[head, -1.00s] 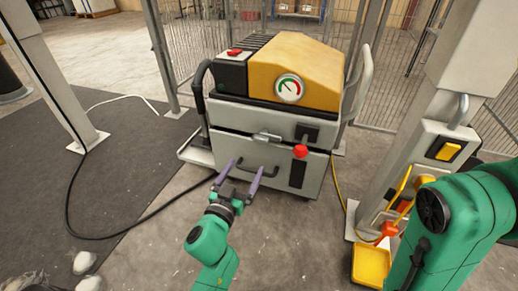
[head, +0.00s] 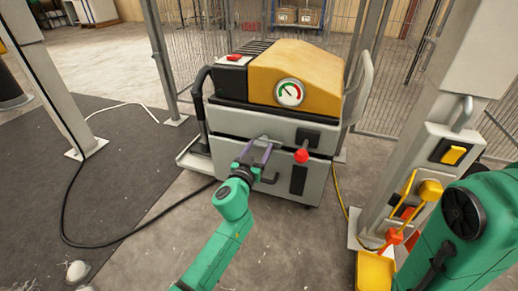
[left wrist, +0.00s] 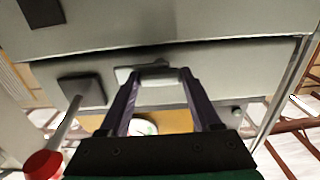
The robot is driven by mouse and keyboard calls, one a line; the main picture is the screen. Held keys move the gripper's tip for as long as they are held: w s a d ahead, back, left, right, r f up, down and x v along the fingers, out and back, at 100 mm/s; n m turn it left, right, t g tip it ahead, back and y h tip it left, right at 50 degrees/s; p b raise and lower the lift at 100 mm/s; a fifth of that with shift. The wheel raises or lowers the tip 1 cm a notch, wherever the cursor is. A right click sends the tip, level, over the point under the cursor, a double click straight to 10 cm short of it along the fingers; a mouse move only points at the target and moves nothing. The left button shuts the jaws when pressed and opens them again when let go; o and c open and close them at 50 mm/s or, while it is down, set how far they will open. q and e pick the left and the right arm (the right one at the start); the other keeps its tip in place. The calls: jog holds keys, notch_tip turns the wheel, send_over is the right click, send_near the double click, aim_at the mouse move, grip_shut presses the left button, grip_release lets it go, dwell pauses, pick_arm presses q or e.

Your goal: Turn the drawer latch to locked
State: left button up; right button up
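The grey metal drawer latch (head: 264,138) sits at the seam between the machine's upper body and its drawer front (head: 318,180), with its bar lying about level. In the left wrist view, which looks upside down, the latch (left wrist: 160,77) lies between my fingertips. My left gripper (head: 257,150) is at the latch with its purple fingers apart, one toward each end of the bar. I cannot tell whether the fingers touch it.
A lever with a red knob (head: 301,156) sticks out just right of the latch; it also shows in the left wrist view (left wrist: 42,164). A gauge (head: 289,92) sits above. A grey post (head: 400,170) and yellow tray (head: 375,270) stand at the right.

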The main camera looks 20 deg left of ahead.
pick_arm(q)
jog(key=shift+c, duration=1.4)
jog(key=shift+m, duration=0.3)
jog(key=m, duration=0.7)
jog(key=shift+m, duration=0.4)
jog(key=m, duration=0.4)
jog(key=shift+m, duration=0.3)
jog(key=m, duration=0.4)
jog(key=shift+f+m, duration=0.1)
jog(key=shift+m, duration=0.3)
